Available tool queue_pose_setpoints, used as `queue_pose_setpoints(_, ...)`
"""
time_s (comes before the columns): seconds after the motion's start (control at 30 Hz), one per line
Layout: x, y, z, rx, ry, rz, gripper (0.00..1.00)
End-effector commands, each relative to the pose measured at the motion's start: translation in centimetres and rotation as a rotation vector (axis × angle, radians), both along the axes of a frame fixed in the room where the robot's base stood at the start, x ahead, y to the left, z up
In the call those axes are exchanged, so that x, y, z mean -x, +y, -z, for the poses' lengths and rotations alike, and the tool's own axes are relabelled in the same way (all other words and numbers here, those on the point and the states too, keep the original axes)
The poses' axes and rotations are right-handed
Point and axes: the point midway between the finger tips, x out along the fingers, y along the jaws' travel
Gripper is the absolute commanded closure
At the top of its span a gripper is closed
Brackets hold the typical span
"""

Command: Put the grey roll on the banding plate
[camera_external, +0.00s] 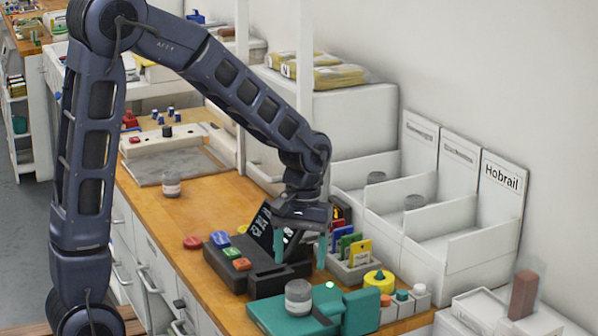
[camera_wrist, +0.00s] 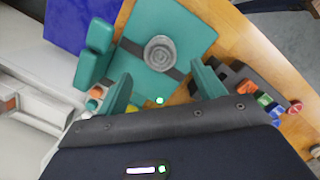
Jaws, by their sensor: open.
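A grey roll (camera_external: 299,298) with a paler band around it stands upright on a teal plate (camera_external: 262,318) at the front of the bench. In the wrist view the roll (camera_wrist: 161,54) shows from above as grey rings, on the teal plate (camera_wrist: 193,32) crossed by a dark strip. My gripper (camera_external: 300,264) is open and empty, its teal fingers pointing down, above and behind the roll in the outside view. In the wrist view the roll lies beyond the gap between the fingertips (camera_wrist: 164,85), apart from both. I cannot tell for sure which plate is the banding plate.
A similar grey-and-white roll (camera_external: 171,185) stands farther back, near a grey flat plate (camera_external: 185,165). A black device (camera_external: 255,272) with coloured buttons stands beside the teal plate. White bins (camera_external: 460,250), one labelled Hobrail, stand right; grey discs lie in two.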

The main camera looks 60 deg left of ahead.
Motion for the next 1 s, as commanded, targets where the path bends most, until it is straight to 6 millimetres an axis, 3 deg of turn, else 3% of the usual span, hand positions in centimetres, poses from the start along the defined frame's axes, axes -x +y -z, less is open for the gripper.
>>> queue_pose_setpoints(0.27,-0.2,0.3,-2.6,0.0,-0.002,0.002,0.31)
queue_pose_setpoints(0.43,0.9,-0.1,-4.2,-0.002,-0.034,0.042,0.31)
queue_pose_setpoints(0.7,5.7,-1.6,-9.1,-0.018,-0.161,0.213,0.31)
queue_pose_setpoints(1.0,11.8,-3.1,-13.0,-0.065,-0.301,0.415,0.31)
